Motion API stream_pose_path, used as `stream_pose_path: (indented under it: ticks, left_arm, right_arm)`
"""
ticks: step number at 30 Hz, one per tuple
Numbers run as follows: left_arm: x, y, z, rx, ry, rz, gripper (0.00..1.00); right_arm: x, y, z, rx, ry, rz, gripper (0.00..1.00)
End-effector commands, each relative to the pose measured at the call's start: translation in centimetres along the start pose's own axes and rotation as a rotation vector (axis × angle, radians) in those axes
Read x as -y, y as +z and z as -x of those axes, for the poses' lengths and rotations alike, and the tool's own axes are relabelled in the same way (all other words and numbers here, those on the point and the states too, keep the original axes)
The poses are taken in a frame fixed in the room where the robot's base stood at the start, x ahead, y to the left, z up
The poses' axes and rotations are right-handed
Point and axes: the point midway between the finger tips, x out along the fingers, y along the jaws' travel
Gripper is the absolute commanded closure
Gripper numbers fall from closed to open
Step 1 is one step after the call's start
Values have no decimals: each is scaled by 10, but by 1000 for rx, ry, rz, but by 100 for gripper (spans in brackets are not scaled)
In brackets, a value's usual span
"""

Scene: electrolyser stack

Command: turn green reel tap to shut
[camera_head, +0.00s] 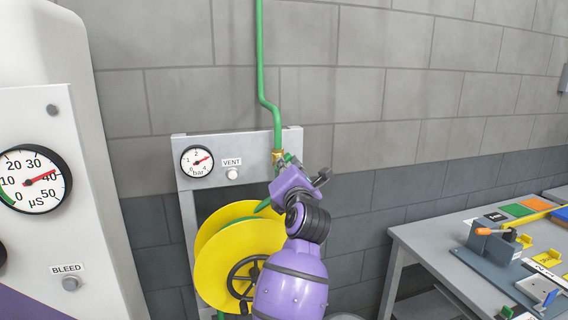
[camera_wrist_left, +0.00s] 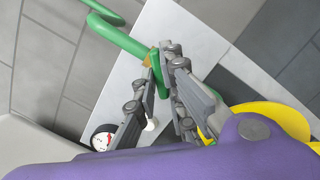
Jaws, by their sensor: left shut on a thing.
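The green pipe (camera_head: 262,70) comes down the wall to a brass fitting (camera_head: 277,156) at the top of the grey panel. The green reel tap sits at this fitting, mostly hidden behind my gripper in the head view. In the left wrist view, a green tap part (camera_wrist_left: 163,64) shows between the fingertips, below the green pipe (camera_wrist_left: 112,35). My left gripper (camera_head: 284,161) reaches up to the tap and is shut on it; its fingers (camera_wrist_left: 160,66) also show in the wrist view. My right gripper is in neither view.
A yellow hose reel (camera_head: 216,260) stands below the tap, partly behind my arm. The panel (camera_head: 262,141) bears a bar gauge (camera_head: 197,161) and a VENT button (camera_head: 232,174). A white cabinet (camera_head: 95,200) stands left; a workbench (camera_head: 440,255) with fixtures stands right.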

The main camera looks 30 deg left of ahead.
Motion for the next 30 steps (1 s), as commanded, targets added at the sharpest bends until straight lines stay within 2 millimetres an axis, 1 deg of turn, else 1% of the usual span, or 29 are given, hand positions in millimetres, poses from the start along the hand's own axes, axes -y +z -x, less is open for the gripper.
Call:
stream_pose_path:
  ticks: [8,16,19,26,28,30]
  left_arm:
    - [-2,1,0,2,0,-22,100]
    - [-3,1,0,3,-48,-353,100]
    - [-3,1,0,1,-57,-396,100]
    - [-2,1,0,1,-58,-398,100]
    - [-4,1,0,2,-61,-434,100]
    - [-5,2,0,2,-72,-523,100]
  right_arm:
    - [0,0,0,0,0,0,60]
    - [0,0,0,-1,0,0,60]
    - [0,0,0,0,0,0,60]
    - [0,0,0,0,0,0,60]
    - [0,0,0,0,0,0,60]
    - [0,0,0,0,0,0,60]
